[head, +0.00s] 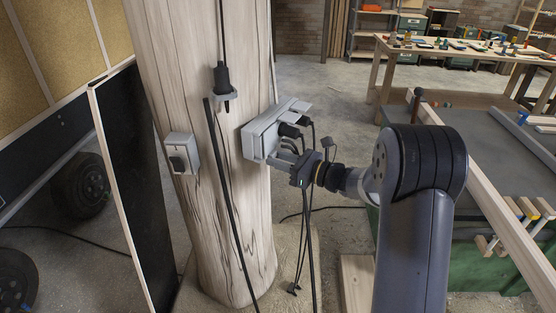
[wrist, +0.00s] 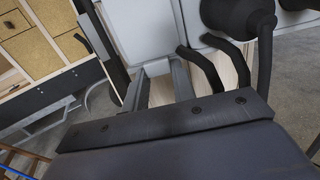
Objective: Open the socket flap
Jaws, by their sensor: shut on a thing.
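A grey socket box (head: 262,138) is mounted on a thick pale wooden post (head: 215,225). Black plugs (head: 289,131) with hanging cables sit in its right side, under raised grey lids (head: 297,105). My gripper (head: 281,157) reaches in from the right at the lower part of the box. In the wrist view its two fingers (wrist: 158,75) meet a grey edge at the underside of the box, which I take to be the socket flap (wrist: 155,66). The jaws are shut on it. The flap is mostly hidden, and its angle cannot be told.
Black cables (wrist: 205,70) hang close beside my fingers. A smaller grey switch box (head: 182,153) and a hanging black plug (head: 222,80) are on the post's left. A workbench with a wooden rail (head: 490,205) stands at the right. A dark panel (head: 135,180) leans at the left.

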